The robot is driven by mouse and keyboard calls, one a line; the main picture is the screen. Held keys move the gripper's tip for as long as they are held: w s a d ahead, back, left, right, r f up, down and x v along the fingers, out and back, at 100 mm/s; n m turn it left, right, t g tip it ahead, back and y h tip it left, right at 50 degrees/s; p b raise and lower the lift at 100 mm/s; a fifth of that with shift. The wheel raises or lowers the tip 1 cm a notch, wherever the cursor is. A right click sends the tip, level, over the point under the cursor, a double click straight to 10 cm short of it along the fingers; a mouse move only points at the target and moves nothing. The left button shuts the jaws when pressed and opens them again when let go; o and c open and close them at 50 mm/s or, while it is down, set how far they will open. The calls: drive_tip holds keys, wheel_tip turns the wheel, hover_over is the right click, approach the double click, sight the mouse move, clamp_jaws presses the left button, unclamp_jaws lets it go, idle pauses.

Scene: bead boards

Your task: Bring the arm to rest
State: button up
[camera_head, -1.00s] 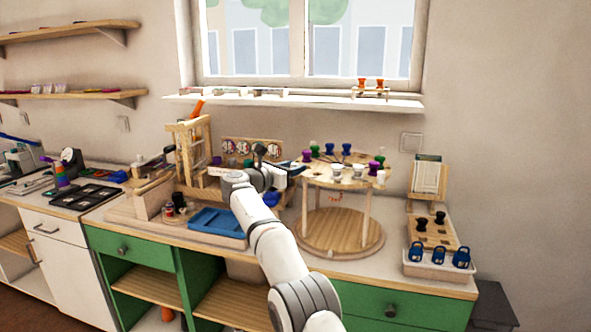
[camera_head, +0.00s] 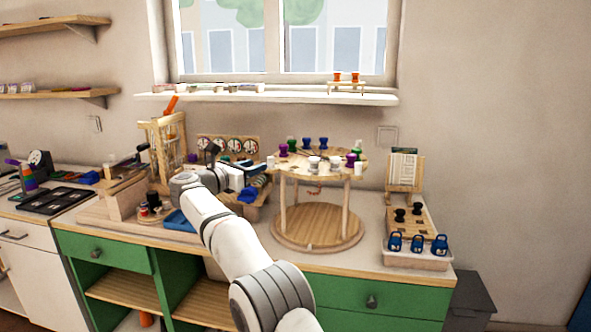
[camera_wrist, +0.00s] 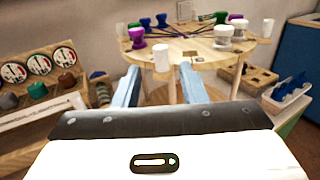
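My white arm reaches over the workbench (camera_head: 350,262) in the head view, with my gripper (camera_head: 236,176) in front of the dial panel, left of the round two-tier stand. In the wrist view my gripper (camera_wrist: 161,82) has its two blue-grey fingers well apart, with nothing held between them. The round stand (camera_wrist: 182,50) is beyond the fingertips there. In the head view the stand's lower disc (camera_head: 318,228) rests on the bench, and its top carries several purple, green, blue and white spools. The fingertips are small and hard to make out in the head view.
A wooden frame (camera_head: 166,150) and a blue tray (camera_head: 178,222) lie left of my arm. A white bin with blue clips (camera_head: 418,258) and a card holder (camera_head: 404,172) stand at right. A windowsill (camera_head: 270,98) is above. The bench front right of my arm is clear.

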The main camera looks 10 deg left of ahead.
drive_tip(key=w+d+r+n+t+y+p, duration=0.2)
drive_tip(key=d+r+n+y, duration=0.25)
drive_tip(key=r+n, duration=0.3)
drive_tip(key=w+d+r+n+t+y+p, duration=0.25)
drive_tip(key=d+r+n, duration=0.25)
drive_tip(key=r+n, duration=0.25)
drive_tip(key=s+d+r+n+g+y+p, duration=0.1)
drive_tip(key=s+d+n+g+y+p, duration=0.15)
drive_tip(key=s+d+n+y, duration=0.55)
drive_tip(key=s+d+f+n+g+h+p, duration=0.1)
drive_tip(key=s+d+f+n+g, duration=0.4)
drive_tip(key=s, duration=0.8)
drive_tip(key=s+d+f+n+g+h+p, duration=0.2)
drive_tip(key=s+d+f+n+g+h, duration=0.1)
drive_tip(key=s+d+f+n+g, duration=0.2)
drive_tip(key=s+d+f+n+g+h+p, duration=0.2)
drive_tip(key=s+d+f+n+g, duration=0.3)
drive_tip(key=s, duration=1.7)
drive_tip(key=d+f+n, duration=0.3)
drive_tip(key=d+f, duration=0.4)
drive_tip(key=d, duration=0.2)
drive_tip(key=shift+d+n+h, duration=0.3)
drive_tip(key=shift+d+n, duration=0.1)
